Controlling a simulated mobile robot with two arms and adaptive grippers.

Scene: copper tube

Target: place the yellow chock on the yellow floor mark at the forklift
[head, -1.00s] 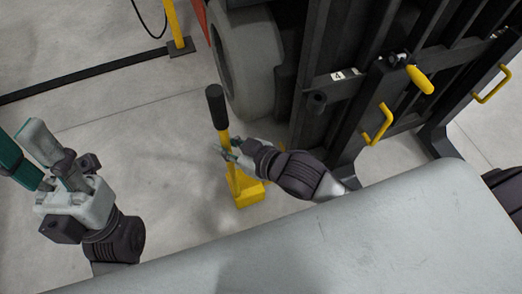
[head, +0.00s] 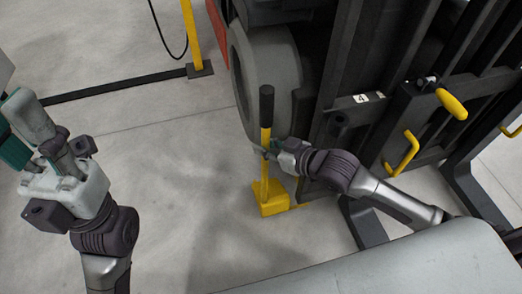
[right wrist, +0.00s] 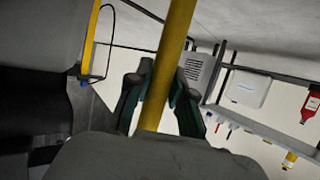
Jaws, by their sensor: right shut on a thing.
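The yellow chock (head: 272,203) is a wedge on the floor with an upright yellow pole and a black grip (head: 267,102) on top. It is beside the forklift's front wheel (head: 265,85). My right gripper (head: 268,153) is shut around the pole below the grip. In the right wrist view the yellow pole (right wrist: 167,65) runs between the fingers (right wrist: 158,105).
The forklift's dark mast (head: 340,125) with yellow handles (head: 403,155) stands close to my right arm. A yellow post (head: 194,40) and a black floor strip (head: 120,88) lie at the back left. The floor left of the chock is clear.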

